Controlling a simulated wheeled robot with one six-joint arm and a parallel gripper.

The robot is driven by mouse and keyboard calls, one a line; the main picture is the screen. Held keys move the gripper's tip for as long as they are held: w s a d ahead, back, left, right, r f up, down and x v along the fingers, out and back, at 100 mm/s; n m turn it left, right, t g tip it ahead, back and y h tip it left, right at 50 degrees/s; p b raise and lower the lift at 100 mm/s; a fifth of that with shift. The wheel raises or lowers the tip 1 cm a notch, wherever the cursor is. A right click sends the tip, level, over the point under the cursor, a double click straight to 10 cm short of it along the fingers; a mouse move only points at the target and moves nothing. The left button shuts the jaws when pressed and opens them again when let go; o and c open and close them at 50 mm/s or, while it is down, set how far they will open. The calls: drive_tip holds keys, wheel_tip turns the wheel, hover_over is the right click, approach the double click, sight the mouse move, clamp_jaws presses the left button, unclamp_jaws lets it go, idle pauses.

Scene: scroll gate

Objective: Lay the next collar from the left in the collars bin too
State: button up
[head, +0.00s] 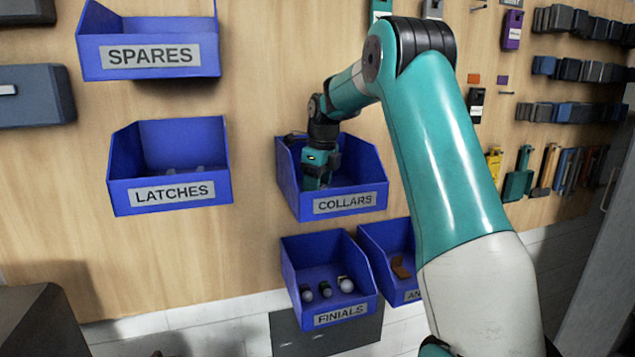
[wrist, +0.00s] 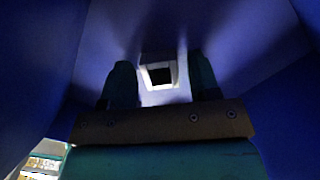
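My gripper (head: 318,180) is down inside the blue collars bin (head: 350,203), near its left side. In the wrist view the two dark teal fingers (wrist: 163,85) stand on either side of a pale, square-edged collar (wrist: 148,79) with a dark square opening. The collar fills the space between the fingers and seems to touch both. The bin's blue walls (wrist: 255,50) surround the fingers in the wrist view. In the head view the fingertips and the collar are mostly hidden by the gripper and the bin front. A small greyish shape lies right of the gripper, too unclear to name.
The latches bin (head: 170,210) hangs to the left and the spares bin (head: 150,72) above it. The finials bin (head: 330,298), with 3 finials, hangs just below. Another bin (head: 410,297) sits partly behind my arm. Tools and dark blocks hang on the right.

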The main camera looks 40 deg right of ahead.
sight(323, 186)
wheel_tip(323, 186, up, 12)
drive_tip(key=s, duration=0.1)
drive_tip(key=shift+s+d, duration=0.2)
drive_tip(key=shift+d, duration=0.05)
idle(0.5)
drive_tip(key=shift+r, duration=0.1)
idle(0.6)
